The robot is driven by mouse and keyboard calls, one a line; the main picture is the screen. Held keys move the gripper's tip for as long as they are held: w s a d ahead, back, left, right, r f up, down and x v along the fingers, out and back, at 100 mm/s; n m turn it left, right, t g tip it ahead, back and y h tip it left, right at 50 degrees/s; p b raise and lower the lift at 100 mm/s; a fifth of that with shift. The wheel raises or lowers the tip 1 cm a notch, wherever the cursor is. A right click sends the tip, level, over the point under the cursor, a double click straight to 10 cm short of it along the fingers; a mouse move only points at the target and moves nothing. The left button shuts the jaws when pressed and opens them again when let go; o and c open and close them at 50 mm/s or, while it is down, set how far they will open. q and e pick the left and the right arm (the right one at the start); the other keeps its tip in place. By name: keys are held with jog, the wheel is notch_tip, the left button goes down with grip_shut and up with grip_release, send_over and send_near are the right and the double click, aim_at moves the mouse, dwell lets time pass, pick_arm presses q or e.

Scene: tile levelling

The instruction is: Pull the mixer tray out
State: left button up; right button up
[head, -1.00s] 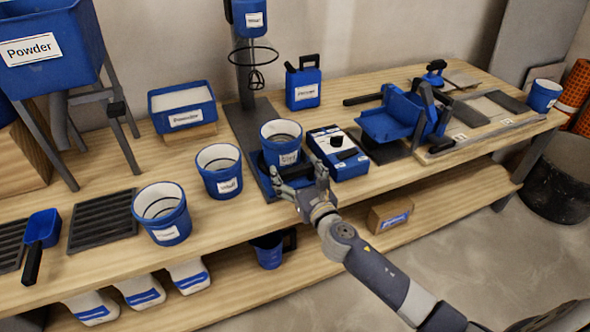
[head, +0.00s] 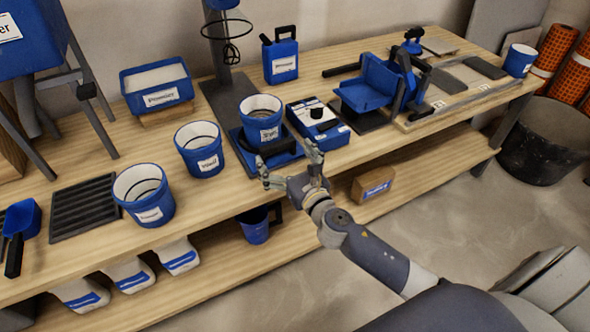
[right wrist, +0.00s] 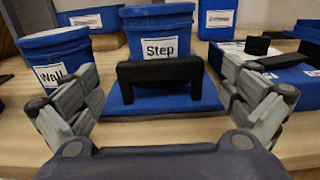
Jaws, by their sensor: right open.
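The mixer tray (head: 243,152) is a blue plate with a black handle (right wrist: 160,83) along its front. It sits at the foot of the mixer stand (head: 215,95). A blue bucket labelled "Step" (right wrist: 160,38) stands on it, behind the handle; the bucket also shows in the head view (head: 262,120). My right gripper (head: 285,157) is open and empty in front of the tray. In the right wrist view its fingers (right wrist: 160,108) are spread to either side of the handle, apart from it. My left gripper is not in view.
A "Wall" bucket (right wrist: 60,68) stands close left of the tray. A blue and white box with a black knob (head: 318,120) stands close right. More buckets and a black grate (head: 85,207) are further left.

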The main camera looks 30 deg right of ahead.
jog(key=s, duration=0.7)
jog(key=shift+s+d, duration=0.15)
jog(key=shift+s, duration=0.1)
